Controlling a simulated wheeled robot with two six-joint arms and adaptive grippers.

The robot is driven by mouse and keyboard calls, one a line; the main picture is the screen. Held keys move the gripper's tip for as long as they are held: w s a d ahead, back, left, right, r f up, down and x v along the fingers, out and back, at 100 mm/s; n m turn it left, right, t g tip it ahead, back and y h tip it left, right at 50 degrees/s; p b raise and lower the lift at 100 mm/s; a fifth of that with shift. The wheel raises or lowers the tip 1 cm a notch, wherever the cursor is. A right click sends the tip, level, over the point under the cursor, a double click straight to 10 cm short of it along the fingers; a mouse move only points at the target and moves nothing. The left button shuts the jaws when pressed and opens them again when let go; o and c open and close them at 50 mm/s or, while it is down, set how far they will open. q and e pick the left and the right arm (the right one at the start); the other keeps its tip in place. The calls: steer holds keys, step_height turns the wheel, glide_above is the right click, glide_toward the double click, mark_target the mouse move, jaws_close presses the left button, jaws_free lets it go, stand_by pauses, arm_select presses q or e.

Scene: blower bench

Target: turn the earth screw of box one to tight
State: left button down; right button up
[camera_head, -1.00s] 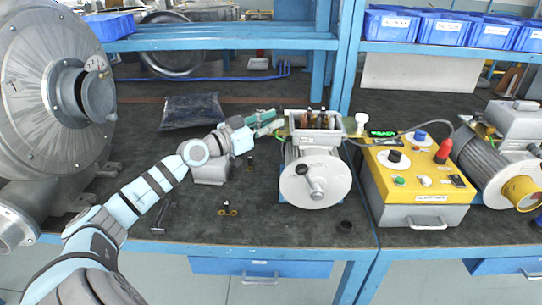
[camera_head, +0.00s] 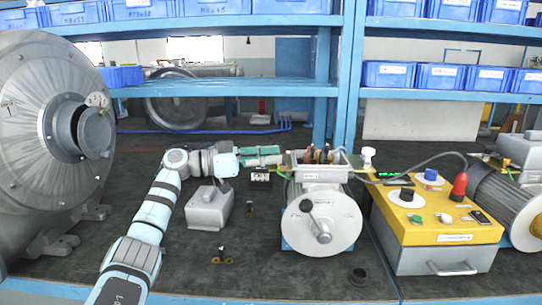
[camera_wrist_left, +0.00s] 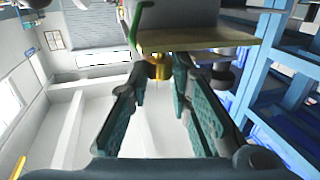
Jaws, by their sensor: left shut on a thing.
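The grey terminal box (camera_head: 318,172) sits open on top of the middle motor (camera_head: 320,222), with several upright posts inside. I take it for box one; its label is too small to read. My left gripper (camera_head: 278,158) reaches in from the left, level with the box's left side. In the left wrist view its teal fingers (camera_wrist_left: 160,84) converge on a small brass screw (camera_wrist_left: 158,67) under a tan plate edge (camera_wrist_left: 200,42) and grip it. A green wire (camera_wrist_left: 138,22) runs beside the plate. In the head view the screw is hidden at the fingertips. My right gripper is not in view.
A grey lid-like housing (camera_head: 209,208) stands below my left arm. A small terminal block (camera_head: 260,180), a brass piece (camera_head: 222,261) and a black ring (camera_head: 358,275) lie on the bench. A yellow-topped control box (camera_head: 430,215) stands right of the motor; a large blower (camera_head: 45,130) stands left.

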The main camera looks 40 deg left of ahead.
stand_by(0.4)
arm_select(q)
steer(key=c, duration=1.5)
jaws_free()
steer(key=shift+o, duration=0.2)
steer(key=v, duration=0.8)
